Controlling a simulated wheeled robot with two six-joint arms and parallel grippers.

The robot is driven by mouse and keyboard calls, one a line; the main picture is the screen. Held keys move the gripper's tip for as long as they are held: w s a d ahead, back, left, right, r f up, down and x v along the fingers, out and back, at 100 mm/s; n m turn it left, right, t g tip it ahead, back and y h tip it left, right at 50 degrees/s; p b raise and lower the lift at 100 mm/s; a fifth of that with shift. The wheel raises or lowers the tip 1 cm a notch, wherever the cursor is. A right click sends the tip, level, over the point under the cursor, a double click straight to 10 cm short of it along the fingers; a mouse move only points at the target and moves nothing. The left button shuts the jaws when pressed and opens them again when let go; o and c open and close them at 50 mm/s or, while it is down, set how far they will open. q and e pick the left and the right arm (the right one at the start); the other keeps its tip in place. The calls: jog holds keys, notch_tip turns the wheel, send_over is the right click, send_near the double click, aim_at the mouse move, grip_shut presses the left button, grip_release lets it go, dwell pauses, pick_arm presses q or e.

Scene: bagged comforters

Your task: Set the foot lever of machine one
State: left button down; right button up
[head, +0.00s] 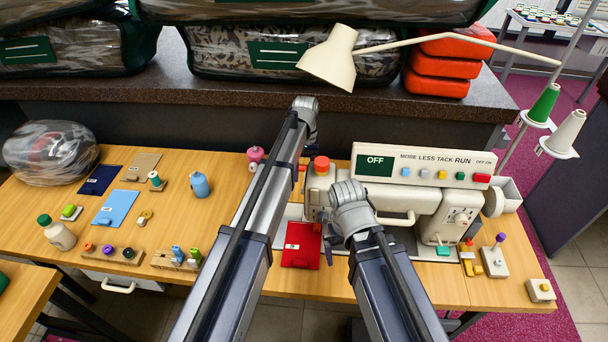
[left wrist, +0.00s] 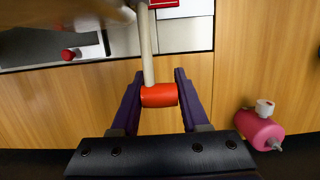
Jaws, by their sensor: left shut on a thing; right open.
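The white sewing machine (head: 398,201) stands on the wooden table, with a dark green display reading OFF (head: 375,161). In the left wrist view, the lever (left wrist: 160,95) is a pale rod with a red cylindrical end. My left gripper (left wrist: 159,84) is shut around this red end, one dark finger on each side. In the head view my left arm reaches to the back left of the machine, and its fingers are hidden. My right gripper (head: 333,243) is open by the machine's front left, near a red fabric piece (head: 301,246); its fingers are mostly hidden.
A red knob (head: 321,165) tops the machine's left end. A cream lamp (head: 330,58) hangs over the back. Spools, bottles and fabric pieces fill the left table. Bagged comforters (head: 290,52) lie on the shelf behind.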

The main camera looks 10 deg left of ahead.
dwell(0.4)
pick_arm(q)
jog(key=shift+c, duration=2)
grip_release()
